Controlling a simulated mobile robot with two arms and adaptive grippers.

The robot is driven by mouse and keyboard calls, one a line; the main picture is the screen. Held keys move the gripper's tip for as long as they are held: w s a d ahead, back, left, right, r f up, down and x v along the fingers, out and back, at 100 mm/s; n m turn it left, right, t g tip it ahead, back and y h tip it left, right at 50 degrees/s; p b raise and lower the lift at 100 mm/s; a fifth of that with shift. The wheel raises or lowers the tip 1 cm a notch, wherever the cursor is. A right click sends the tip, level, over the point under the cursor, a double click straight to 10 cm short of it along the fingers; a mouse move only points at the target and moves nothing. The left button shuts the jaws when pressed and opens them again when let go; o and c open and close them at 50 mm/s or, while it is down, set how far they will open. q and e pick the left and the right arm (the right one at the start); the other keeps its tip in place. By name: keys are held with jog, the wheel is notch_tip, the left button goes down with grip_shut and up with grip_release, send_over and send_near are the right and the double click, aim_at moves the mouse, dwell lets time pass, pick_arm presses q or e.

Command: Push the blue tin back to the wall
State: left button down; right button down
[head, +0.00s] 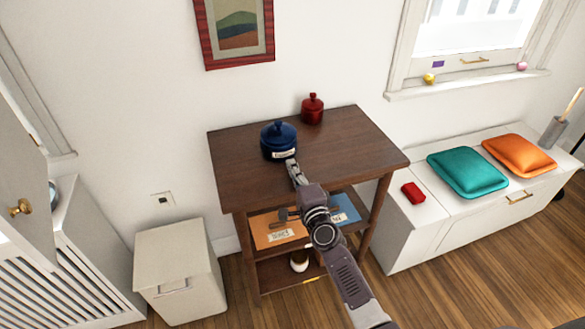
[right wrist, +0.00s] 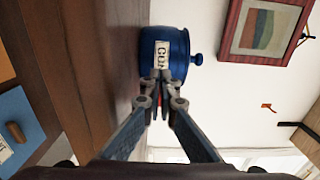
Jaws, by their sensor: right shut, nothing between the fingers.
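The blue tin (head: 279,136), lidded with a knob and a white label, stands upright on the dark wooden table (head: 230,180), left of the table's middle. In the right wrist view the blue tin (right wrist: 178,45) is straight ahead of the fingers. My right gripper (head: 291,163) is shut and empty, low over the tabletop at the tin's front side. Its fingertips (right wrist: 162,76) overlap the tin's label edge and look close to or touching it; exact contact is hard to tell. The wall (head: 160,60) is behind the table. My left gripper is not in view.
A red lidded pot (head: 312,108) stands on the table behind and right of the tin. A framed picture (head: 236,30) hangs above. Lower shelves hold an orange folder (head: 270,228) and a blue one (head: 345,208). A white bench (head: 420,225) with cushions stands right. The tabletop's right half is clear.

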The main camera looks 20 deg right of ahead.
aim_at(287, 154)
dwell(0.3)
jog(key=shift+w+a+f+b, duration=0.15)
jog(key=shift+w+b, duration=0.55)
jog(key=shift+w, duration=1.7)
jog(key=shift+w+b, duration=0.35)
jog(key=shift+b, duration=0.1)
jog(key=shift+d, duration=0.2)
jog(key=shift+s+f, duration=0.15)
jog(key=shift+s, duration=0.2)
jog(key=shift+s+a+p, duration=0.2)
jog(key=shift+s+p, duration=0.2)
jog(key=shift+s, duration=0.15)
jog(key=shift+s+f+p, duration=0.1)
jog(key=shift+s+p, duration=0.2)
jog(key=shift+s, duration=0.35)
jog(key=shift+s+d, duration=0.1)
